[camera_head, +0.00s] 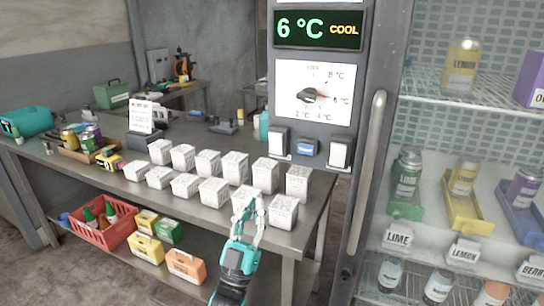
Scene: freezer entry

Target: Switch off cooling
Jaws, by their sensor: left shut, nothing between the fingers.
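The control panel is on the grey post in the head view. Its green display (318,30) reads 6 °C and COOL. Below it, a dark rotary knob (310,95) sits on a white dial plate (330,82) with OFF at the top and temperature marks around it. The knob's pointer seems to face right, towards the 6 °C mark. My left gripper (248,212) is teal with pale fingers and is shut and empty. It is below and left of the knob, in front of the white boxes on the table. My right gripper is not in view.
Several white boxes (207,163) stand in rows on the metal table (90,176). Below the dial are two white rocker-like switches and a blue one (307,149). The glass-fronted freezer with a long handle (367,165) is at the right.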

